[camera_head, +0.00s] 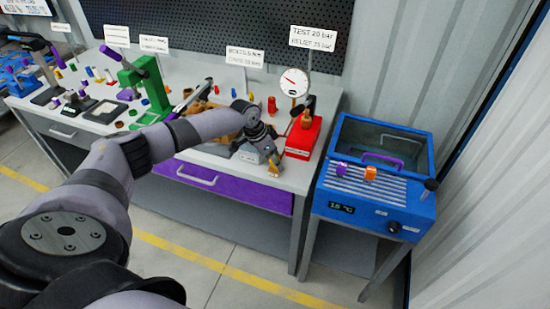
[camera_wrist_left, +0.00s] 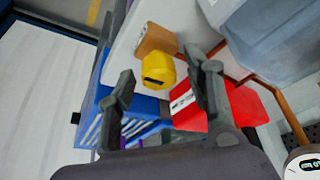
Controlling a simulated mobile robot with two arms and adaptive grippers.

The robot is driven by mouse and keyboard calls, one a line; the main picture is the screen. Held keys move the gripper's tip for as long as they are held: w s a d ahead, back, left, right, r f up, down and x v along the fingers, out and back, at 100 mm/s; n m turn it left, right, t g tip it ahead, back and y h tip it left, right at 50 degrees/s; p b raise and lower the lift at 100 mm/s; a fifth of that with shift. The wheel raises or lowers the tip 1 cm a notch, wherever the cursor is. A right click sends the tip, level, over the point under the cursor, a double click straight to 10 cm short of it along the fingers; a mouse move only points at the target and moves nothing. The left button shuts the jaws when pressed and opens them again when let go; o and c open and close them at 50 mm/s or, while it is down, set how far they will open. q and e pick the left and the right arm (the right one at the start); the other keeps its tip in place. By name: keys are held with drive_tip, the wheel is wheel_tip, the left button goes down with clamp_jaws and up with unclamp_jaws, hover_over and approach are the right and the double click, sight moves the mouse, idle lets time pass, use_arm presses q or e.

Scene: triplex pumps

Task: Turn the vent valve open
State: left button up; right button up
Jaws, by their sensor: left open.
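A yellow knob (camera_wrist_left: 158,70), which looks like the vent valve's handle, sits on a small brass-coloured body (camera_wrist_left: 155,40). In the head view a yellow-brass part (camera_head: 274,171) shows at the bench's front edge, just past my gripper. My left gripper (camera_head: 268,146) reaches over the bench and is open. In the left wrist view its fingers (camera_wrist_left: 158,82) stand either side of the knob's line, with the knob around their tips. I see no contact with it. The red test unit (camera_head: 303,138) with its round gauge (camera_head: 292,82) is right beside. My right gripper is out of view.
A blue bath (camera_head: 375,190) with a grille and purple and orange parts stands right of the bench. A grey block (camera_head: 250,155) lies close to the gripper. A green press (camera_head: 145,85) and several small parts crowd the bench's left.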

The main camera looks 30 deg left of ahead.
use_arm(q)
drive_tip(key=shift+f, duration=0.2)
drive_tip(key=shift+c, duration=0.4)
clamp_jaws()
drive_tip(key=shift+r, duration=0.1)
